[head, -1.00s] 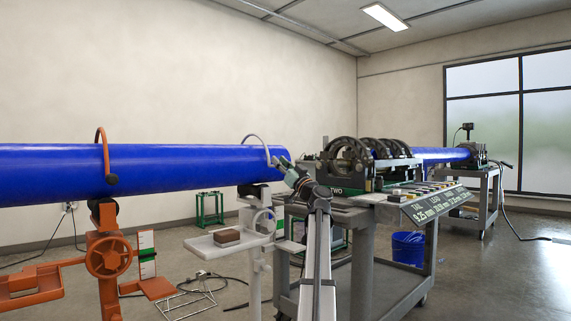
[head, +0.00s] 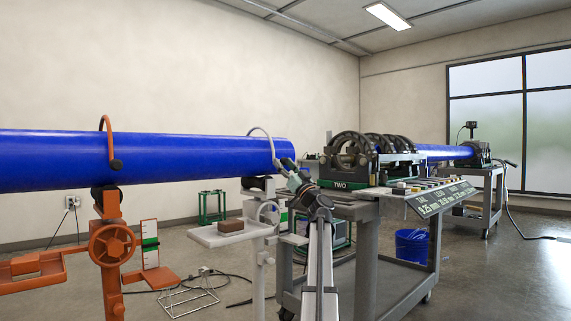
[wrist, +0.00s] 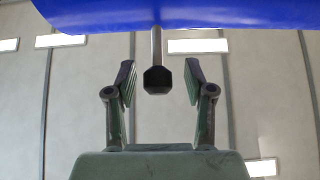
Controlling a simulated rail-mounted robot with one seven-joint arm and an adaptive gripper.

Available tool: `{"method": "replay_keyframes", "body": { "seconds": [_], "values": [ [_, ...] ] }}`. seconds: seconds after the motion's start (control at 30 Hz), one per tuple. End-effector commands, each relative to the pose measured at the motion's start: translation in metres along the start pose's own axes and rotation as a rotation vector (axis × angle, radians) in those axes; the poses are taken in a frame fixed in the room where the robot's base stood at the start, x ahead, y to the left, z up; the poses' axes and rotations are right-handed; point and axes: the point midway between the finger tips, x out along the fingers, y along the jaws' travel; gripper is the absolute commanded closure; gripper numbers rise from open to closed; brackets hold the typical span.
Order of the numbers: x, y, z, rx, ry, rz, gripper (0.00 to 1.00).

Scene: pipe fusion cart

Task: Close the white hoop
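The white hoop (head: 268,140) arches over the right end of the long blue pipe (head: 200,160), on the pale stand. Its near end hangs down the front of the pipe. My gripper (head: 284,166) is at that end, just in front of the pipe. In the wrist view, the hoop's rod (wrist: 156,45) ends in a dark faceted knob (wrist: 157,80). My gripper (wrist: 160,85) is open, with one finger on each side of the knob and a visible gap to both. The pipe crosses the top of that view.
An orange hoop (head: 106,140) and orange stand (head: 112,240) are at the left. The white stand's tray (head: 215,236) holds a brown block (head: 230,226). The fusion cart (head: 365,230) with black clamp rings (head: 345,152) is close on the right.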

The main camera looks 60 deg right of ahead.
Motion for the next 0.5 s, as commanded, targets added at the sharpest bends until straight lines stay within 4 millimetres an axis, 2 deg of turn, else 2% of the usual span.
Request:
{"method": "replay_keyframes", "body": {
  "seconds": [0.27,0.37,0.5],
  "values": [
    [0.002,0.001,-0.004,0.0,0.004,0.002,0.46],
    [-0.004,0.001,-0.005,-0.001,0.004,0.003,0.46],
    [-0.022,0.0,-0.005,-0.001,0.004,0.003,0.46]
  ]
}}
